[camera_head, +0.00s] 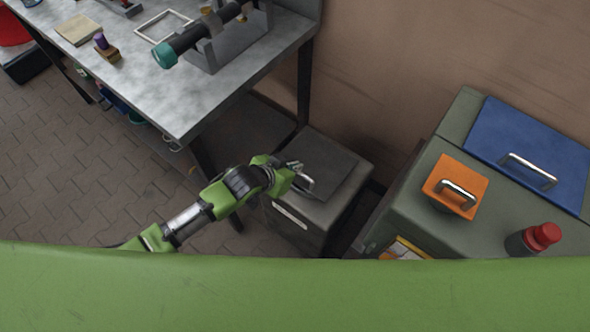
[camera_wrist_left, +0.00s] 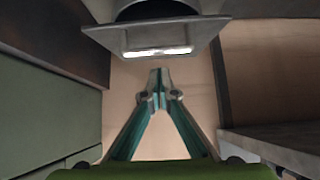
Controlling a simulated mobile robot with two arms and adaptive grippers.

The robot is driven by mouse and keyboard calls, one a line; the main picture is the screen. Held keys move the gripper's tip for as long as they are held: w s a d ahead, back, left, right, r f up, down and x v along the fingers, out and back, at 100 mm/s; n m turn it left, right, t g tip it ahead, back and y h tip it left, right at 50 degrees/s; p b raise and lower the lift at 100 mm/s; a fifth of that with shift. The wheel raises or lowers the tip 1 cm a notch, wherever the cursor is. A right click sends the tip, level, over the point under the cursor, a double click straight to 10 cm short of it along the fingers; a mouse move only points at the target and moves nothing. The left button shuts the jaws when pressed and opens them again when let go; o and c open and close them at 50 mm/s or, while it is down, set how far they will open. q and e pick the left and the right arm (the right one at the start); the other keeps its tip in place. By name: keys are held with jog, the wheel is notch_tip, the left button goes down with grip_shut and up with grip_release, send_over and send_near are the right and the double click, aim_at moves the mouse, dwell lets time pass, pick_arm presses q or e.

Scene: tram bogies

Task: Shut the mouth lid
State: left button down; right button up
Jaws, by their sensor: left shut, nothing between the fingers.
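A grey box (camera_head: 283,225) stands on the floor between the workbench and the green cabinet. A dark lid (camera_head: 338,160) with a metal handle (camera_head: 305,183) lies on its top; I cannot tell for sure that this is the mouth lid. My left gripper (camera_head: 298,170) is shut and empty, over the box at the handle; whether it touches cannot be told. In the left wrist view its fingertips (camera_wrist_left: 158,82) meet, below a grey plate (camera_wrist_left: 158,36) with a bright strip. An orange lid (camera_head: 445,174) and a blue lid (camera_head: 545,140), each with a handle, lie flat on the cabinet. My right gripper is not in view.
The grey workbench (camera_head: 135,75) at the upper left holds a dark cylinder with a teal end (camera_head: 185,44) and small parts. A red-capped bottle (camera_head: 532,238) stands on the green cabinet (camera_head: 410,208). A brown wall (camera_head: 400,60) closes off the back.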

aim_at(296, 181)
pick_arm(q)
jog(key=shift+f, duration=1)
jog(key=shift+t+h, duration=0.5)
jog(key=shift+t, duration=0.1)
jog(key=f+b, duration=0.1)
jog(key=s+f+b, duration=0.1)
jog(key=a+f+b, duration=0.1)
jog(key=f, duration=0.1)
jog(key=shift+s+f, duration=0.1)
jog(key=shift+s, duration=0.15)
jog(key=shift+s+a+f, duration=0.1)
jog(key=shift+a+f, duration=0.05)
jog(key=shift+f, duration=0.25)
